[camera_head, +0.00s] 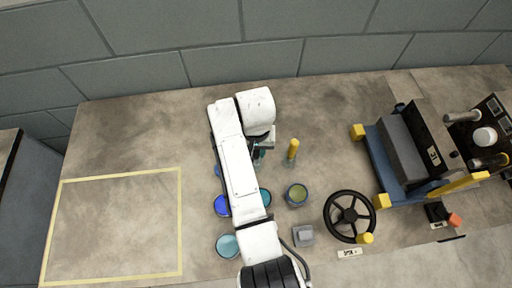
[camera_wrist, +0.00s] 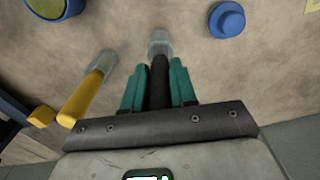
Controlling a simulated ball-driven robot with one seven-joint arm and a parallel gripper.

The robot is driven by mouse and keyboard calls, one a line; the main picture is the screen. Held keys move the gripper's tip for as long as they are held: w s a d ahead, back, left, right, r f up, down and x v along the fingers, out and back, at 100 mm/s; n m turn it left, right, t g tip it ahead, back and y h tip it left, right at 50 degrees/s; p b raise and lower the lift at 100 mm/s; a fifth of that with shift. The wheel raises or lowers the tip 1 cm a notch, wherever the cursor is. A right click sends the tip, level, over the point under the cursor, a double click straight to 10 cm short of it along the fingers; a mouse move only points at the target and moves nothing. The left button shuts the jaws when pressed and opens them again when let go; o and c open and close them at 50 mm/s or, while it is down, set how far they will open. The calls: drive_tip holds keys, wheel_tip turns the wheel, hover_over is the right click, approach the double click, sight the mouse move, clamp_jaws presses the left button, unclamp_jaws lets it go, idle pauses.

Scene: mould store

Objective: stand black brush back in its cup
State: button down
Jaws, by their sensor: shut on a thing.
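The black brush (camera_wrist: 158,88) is between the teal fingers of my gripper (camera_wrist: 157,76) in the wrist view, and the fingers are shut on it. Its far end meets a small clear cup (camera_wrist: 160,42); I cannot tell how deep inside the cup it is. In the head view my gripper (camera_head: 260,156) is left of the yellow brush, and my arm mostly hides the black brush and its cup. The yellow brush (camera_head: 293,148) stands in another clear cup; it also shows in the wrist view (camera_wrist: 84,96).
A pot with olive contents (camera_head: 297,194), blue dishes (camera_head: 228,245), a grey block (camera_head: 303,235) and a black handwheel (camera_head: 349,216) stand nearby. A blue knobbed piece (camera_wrist: 227,19) lies near the cup. A machine (camera_head: 405,150) fills the right. The yellow-taped area (camera_head: 180,225) is empty.

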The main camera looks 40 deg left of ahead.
drive_tip(key=shift+f, duration=0.1)
drive_tip(key=c, duration=0.8)
unclamp_jaws()
wheel_tip(320, 180, up, 11)
drive_tip(key=shift+f+b, duration=0.1)
drive_tip(key=shift+b, duration=0.25)
idle(0.7)
